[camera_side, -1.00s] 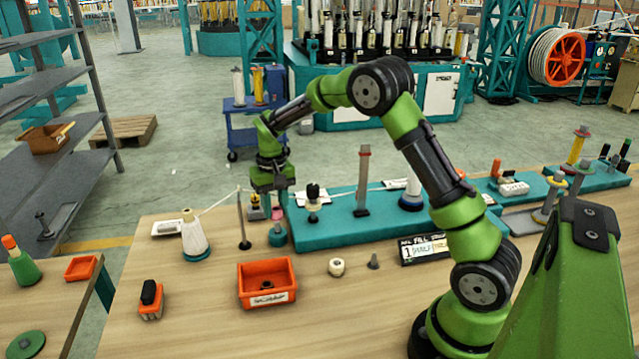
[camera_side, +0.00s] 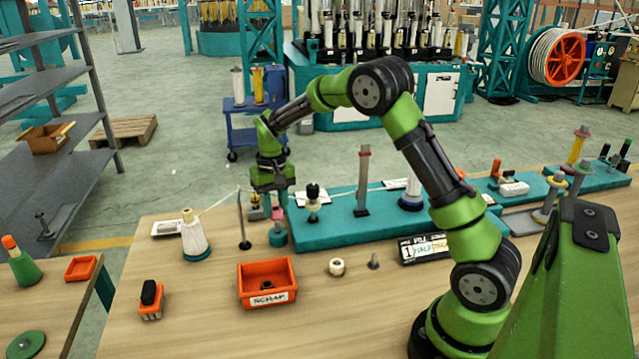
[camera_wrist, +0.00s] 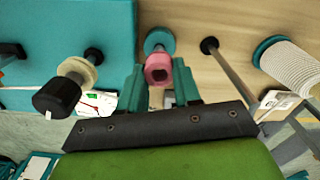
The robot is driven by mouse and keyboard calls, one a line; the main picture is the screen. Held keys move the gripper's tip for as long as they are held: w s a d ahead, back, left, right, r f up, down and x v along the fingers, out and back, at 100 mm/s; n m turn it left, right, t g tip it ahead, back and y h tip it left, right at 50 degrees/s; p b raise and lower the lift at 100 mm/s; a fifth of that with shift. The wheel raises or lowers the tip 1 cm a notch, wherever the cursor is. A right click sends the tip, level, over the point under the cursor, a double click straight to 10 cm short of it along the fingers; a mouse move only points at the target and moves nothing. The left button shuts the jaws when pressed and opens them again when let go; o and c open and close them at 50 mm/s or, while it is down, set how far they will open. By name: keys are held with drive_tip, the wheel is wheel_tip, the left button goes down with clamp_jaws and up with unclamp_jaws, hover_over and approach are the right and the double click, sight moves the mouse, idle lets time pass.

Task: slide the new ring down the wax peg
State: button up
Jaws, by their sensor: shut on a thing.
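In the wrist view a pink ring-shaped piece (camera_wrist: 158,70) with a dark opening sits between the tips of my gripper (camera_wrist: 158,80), whose teal fingers are shut on its sides. A short grey peg on a teal round base (camera_wrist: 157,40) lies in line just beyond it. In the side view my gripper (camera_side: 275,203) points down over this teal base (camera_side: 278,237), and the pink ring (camera_side: 277,213) shows small just above it. I cannot tell whether the dark centre is the peg's tip or an empty hole, or whether the ring touches the base.
A thin upright rod (camera_side: 242,222) and a white rope cone (camera_side: 193,238) stand to the left. A teal platform (camera_side: 330,230) with a black-topped spool (camera_side: 313,200) is close on the right. The orange scrap bin (camera_side: 267,284) stands in front.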

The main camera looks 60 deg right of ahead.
sight(277, 219)
drive_tip(key=shift+f, duration=2.2)
drive_tip(key=o, duration=1.1)
drive_tip(key=shift+d, duration=0.1)
wheel_tip(277, 219, up, 17)
drive_tip(key=shift+a, duration=0.2)
